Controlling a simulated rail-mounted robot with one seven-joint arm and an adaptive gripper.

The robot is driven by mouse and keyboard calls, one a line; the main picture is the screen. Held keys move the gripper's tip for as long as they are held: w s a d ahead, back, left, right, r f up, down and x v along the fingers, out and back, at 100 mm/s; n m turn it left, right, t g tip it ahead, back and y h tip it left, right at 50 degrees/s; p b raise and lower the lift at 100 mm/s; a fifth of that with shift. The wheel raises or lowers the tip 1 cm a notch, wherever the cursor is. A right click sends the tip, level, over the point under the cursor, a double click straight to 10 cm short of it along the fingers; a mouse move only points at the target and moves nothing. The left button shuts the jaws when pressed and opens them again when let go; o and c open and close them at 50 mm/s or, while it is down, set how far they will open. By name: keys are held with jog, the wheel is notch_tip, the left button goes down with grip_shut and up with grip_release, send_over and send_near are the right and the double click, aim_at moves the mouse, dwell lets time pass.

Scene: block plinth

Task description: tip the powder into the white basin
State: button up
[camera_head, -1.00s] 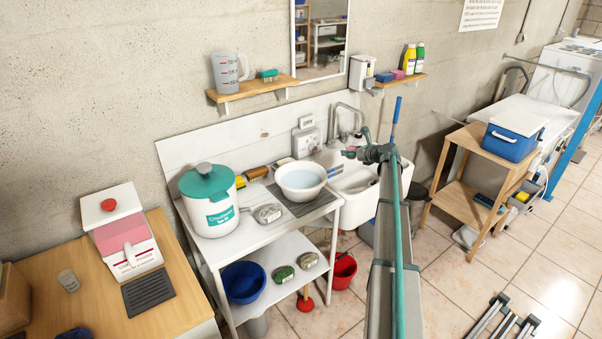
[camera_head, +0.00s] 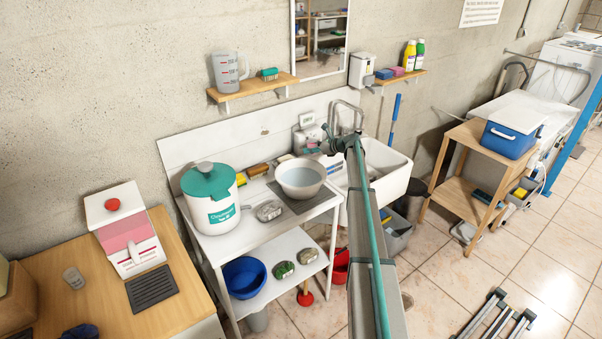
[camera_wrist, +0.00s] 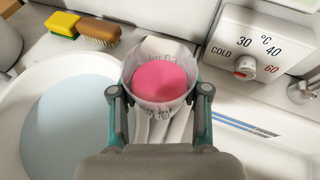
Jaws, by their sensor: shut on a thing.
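The white basin (camera_head: 301,191) stands on the white worktop with pale blue liquid in it; in the wrist view its rim and liquid (camera_wrist: 65,125) fill the left side. My gripper (camera_wrist: 158,100) is shut on a small clear cup (camera_wrist: 160,60) with dark print. Pink powder (camera_wrist: 160,79) shows inside the cup, which looks about upright. In the wrist view the cup is at the basin's right side; I cannot tell whether it is over the rim.
The temperature dial box (camera_wrist: 262,45) is on the wall; the sink (camera_head: 385,170) is to the right.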

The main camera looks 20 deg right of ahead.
aim_at(308, 161)
jog(key=shift+s+a, duration=0.1)
jog(key=shift+s+a+r+n+t+h, duration=0.3)
jog(key=shift+s+a+n+t+h, duration=0.15)
jog(key=shift+n, duration=0.15)
jog(key=shift+s+a+f+n+t, duration=0.35)
jog(key=shift+s+a+f+n, duration=0.1)
jog(key=shift+n, duration=0.25)
jog(key=shift+s+a+r+n+t+h, duration=0.15)
jog(key=shift+a+r+n+t+h, duration=0.15)
jog(key=shift+n, duration=0.2)
jog(key=shift+s+a, duration=0.1)
jog(key=shift+s, duration=0.05)
jog(key=shift+s+a+f+n+t+b, duration=0.45)
jog(key=shift+n+b, duration=0.35)
jog(key=shift+b, duration=1.05)
dwell(0.7)
jog(key=shift+s+a+r+n+t+h+b, duration=0.15)
jog(key=shift+r+n+t+b, duration=0.25)
jog(key=shift+b, duration=0.9)
jog(key=shift+w+r+n+t+h+b, duration=0.15)
jog(key=shift+n+b, duration=0.45)
jog(key=shift+b, duration=0.65)
dwell(0.8)
